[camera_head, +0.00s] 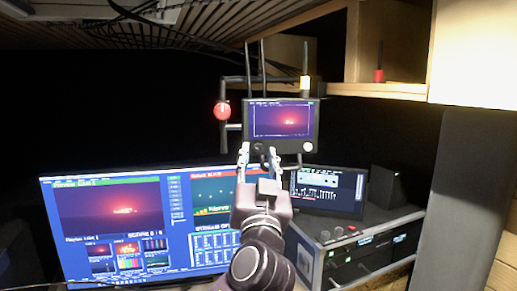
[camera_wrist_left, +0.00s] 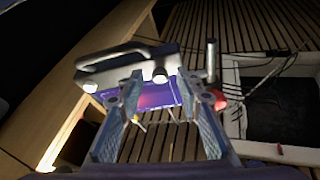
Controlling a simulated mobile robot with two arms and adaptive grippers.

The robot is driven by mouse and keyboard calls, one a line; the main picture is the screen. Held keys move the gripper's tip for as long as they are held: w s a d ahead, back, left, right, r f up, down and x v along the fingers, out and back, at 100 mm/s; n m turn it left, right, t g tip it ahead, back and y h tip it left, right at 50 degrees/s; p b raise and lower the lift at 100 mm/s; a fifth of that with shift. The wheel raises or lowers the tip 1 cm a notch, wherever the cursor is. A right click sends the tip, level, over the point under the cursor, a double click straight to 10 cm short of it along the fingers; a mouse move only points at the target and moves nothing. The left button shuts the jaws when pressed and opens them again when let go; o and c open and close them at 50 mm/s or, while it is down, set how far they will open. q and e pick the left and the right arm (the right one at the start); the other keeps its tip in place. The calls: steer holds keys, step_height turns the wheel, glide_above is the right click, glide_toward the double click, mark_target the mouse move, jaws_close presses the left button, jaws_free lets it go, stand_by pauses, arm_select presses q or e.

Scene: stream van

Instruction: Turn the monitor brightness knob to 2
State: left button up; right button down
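A small black monitor (camera_head: 284,140) with a red and purple picture hangs from a dark frame in the head view. It also shows in the left wrist view (camera_wrist_left: 125,63), seen at a slant. A pale round knob (camera_head: 308,146) is at its lower right edge. The wrist view shows two knobs, one at the edge's left (camera_wrist_left: 90,87) and one near its middle (camera_wrist_left: 160,76). I cannot read any label or setting. My left gripper (camera_head: 258,157) is open and points up at the monitor's lower edge. Its fingers (camera_wrist_left: 162,103) are apart with nothing held. My right gripper is not seen.
A red ball (camera_head: 222,110) sits on the frame left of the monitor. Below are a wide screen (camera_head: 118,215), a smaller screen (camera_head: 328,190) and a black rack (camera_head: 370,250). A wooden shelf (camera_head: 375,89) is at the right. Cables hang from the slatted ceiling.

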arm_select(q)
steer(key=shift+w+r, duration=0.1)
steer(key=shift+w, duration=0.1)
jaws_close()
